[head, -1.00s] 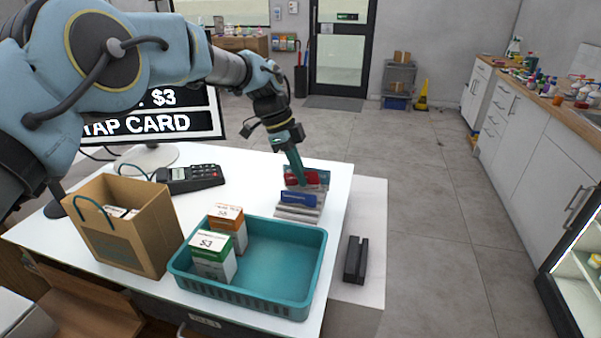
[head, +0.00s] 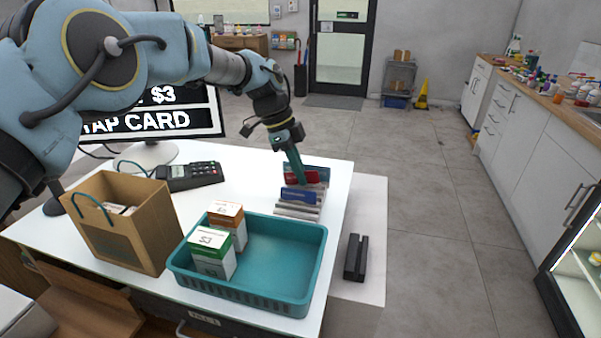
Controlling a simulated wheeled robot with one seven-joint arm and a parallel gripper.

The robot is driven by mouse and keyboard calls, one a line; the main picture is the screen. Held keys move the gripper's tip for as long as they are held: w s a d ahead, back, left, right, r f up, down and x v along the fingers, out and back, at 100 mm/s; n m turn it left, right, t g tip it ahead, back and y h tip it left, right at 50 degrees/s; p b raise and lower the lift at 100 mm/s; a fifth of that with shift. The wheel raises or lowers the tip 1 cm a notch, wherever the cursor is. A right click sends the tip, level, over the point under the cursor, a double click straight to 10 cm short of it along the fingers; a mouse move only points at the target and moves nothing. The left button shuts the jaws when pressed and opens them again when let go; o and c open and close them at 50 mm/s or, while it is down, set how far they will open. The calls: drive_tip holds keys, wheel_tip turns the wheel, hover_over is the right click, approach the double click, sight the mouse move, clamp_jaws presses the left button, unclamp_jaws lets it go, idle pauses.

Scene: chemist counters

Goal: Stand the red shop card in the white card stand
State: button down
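The red shop card (head: 313,177) shows at the rear of a pale tiered card rack (head: 297,214) near the right edge of the white counter. The rack looks like the white card stand, but its shape is small and partly hidden. A blue card (head: 298,196) leans in front of the red one. My gripper (head: 301,180) points down at the red card, its teal fingers overlapping the card's left part. Whether the fingers are closed on the card or only beside it cannot be made out.
A teal tray (head: 275,304) with two boxes stands in front of the rack. A paper bag (head: 128,240) and a card terminal (head: 190,176) are to the left. A black slotted block (head: 356,257) lies on the lower ledge (head: 368,215) at the right.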

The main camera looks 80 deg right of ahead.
drive_tip(key=shift+f, duration=0.45)
drive_tip(key=c, duration=1)
unclamp_jaws()
drive_tip(key=b+v, duration=0.4)
drive_tip(key=v, duration=0.6)
drive_tip(key=shift+r, duration=0.25)
wheel_tip(320, 180, up, 8)
drive_tip(key=p, duration=0.6)
drive_tip(key=shift+w+r, duration=0.1)
drive_tip(key=shift+r, duration=0.05)
drive_tip(key=shift+w, duration=0.1)
